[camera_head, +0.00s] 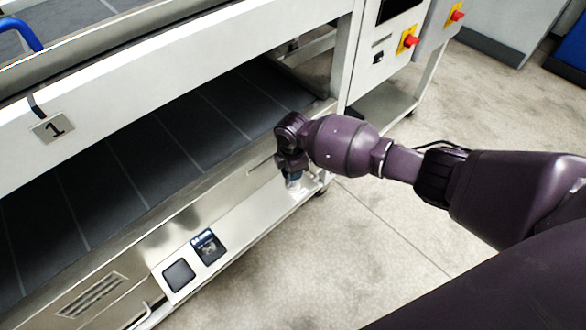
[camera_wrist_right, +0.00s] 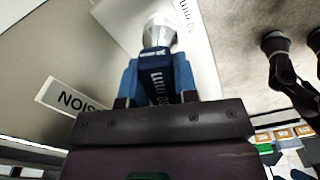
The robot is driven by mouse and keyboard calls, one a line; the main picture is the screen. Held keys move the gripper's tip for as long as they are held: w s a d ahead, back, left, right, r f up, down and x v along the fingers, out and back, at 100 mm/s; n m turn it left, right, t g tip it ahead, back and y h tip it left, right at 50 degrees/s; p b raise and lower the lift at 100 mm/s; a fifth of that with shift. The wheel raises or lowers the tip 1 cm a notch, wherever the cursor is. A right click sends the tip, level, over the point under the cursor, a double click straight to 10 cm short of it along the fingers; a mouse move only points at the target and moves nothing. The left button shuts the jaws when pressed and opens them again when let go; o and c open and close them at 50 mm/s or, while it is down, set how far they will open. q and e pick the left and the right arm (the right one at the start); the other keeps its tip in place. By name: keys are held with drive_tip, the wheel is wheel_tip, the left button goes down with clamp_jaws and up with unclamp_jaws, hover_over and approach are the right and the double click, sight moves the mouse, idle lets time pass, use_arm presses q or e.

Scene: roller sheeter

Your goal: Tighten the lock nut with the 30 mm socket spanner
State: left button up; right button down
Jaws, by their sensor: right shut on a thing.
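My right gripper (camera_head: 291,168) is at the right end of the machine's front ledge, pointing down. In the right wrist view its fingers (camera_wrist_right: 158,85) are shut on the blue handle of the socket spanner (camera_wrist_right: 158,62), which has white "mm" lettering. The spanner's metal socket (camera_wrist_right: 159,32) points away from the gripper towards a pale metal surface. In the head view only a small part of the spanner (camera_head: 293,183) shows below the gripper. I cannot make out the lock nut; the socket may hide it. My left gripper is not in view.
The pale ledge (camera_head: 235,225) runs below the dark belt (camera_head: 140,165) and carries two dark square pads (camera_head: 179,275) (camera_head: 208,246). A label reading "NOIS" (camera_wrist_right: 75,101) is beside the spanner. Control boxes with red buttons (camera_head: 410,41) stand behind. The floor at right is clear.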

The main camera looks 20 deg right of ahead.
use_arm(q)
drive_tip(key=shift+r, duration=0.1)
use_arm(e)
drive_tip(key=shift+r+m+p, duration=0.15)
drive_tip(key=shift+m+p, duration=0.2)
drive_tip(key=shift+m, duration=0.35)
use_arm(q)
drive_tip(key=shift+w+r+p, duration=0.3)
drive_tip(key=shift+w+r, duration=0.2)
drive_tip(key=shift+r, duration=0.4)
use_arm(e)
drive_tip(key=shift+m, duration=1.1)
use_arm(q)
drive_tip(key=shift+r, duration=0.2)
use_arm(e)
drive_tip(key=shift+m, duration=0.4)
drive_tip(key=shift+m+p, duration=0.55)
drive_tip(key=shift+m, duration=0.55)
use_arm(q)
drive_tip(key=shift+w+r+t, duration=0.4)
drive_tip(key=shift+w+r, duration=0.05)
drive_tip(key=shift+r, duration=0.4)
use_arm(e)
drive_tip(key=shift+m, duration=0.3)
